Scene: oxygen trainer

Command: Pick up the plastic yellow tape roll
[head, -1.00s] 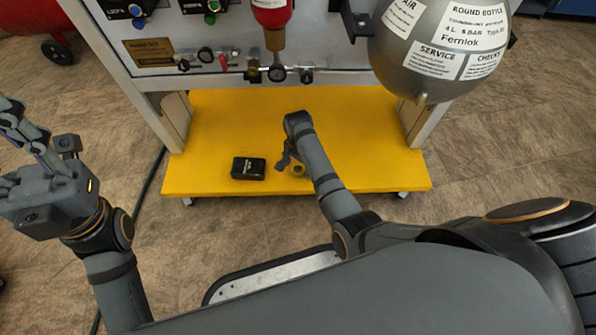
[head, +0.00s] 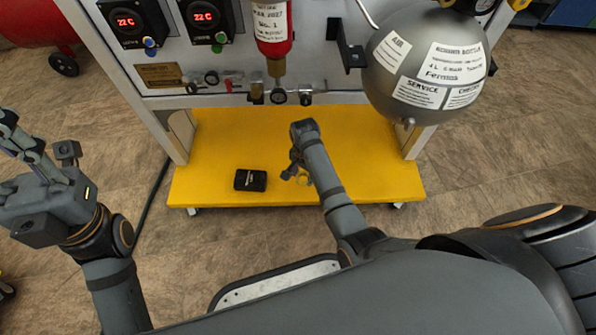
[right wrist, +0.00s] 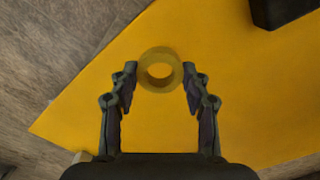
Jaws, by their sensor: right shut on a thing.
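The yellow tape roll (head: 304,179) is small and partly hidden by my right gripper in the head view. In the right wrist view the tape roll (right wrist: 160,70) is a translucent yellow ring between the two fingertips. My right gripper (right wrist: 160,76) is shut on it, one fingertip at each side. In the head view my right gripper (head: 294,174) is low over the yellow shelf (head: 225,140). I cannot tell whether the roll touches the shelf. My left gripper (head: 22,150) is raised at the left, away from the shelf, its fingers partly cut off by the picture's edge.
A black box (head: 250,180) lies on the shelf left of the roll; it also shows in the right wrist view (right wrist: 285,10). The shelf's right part is clear.

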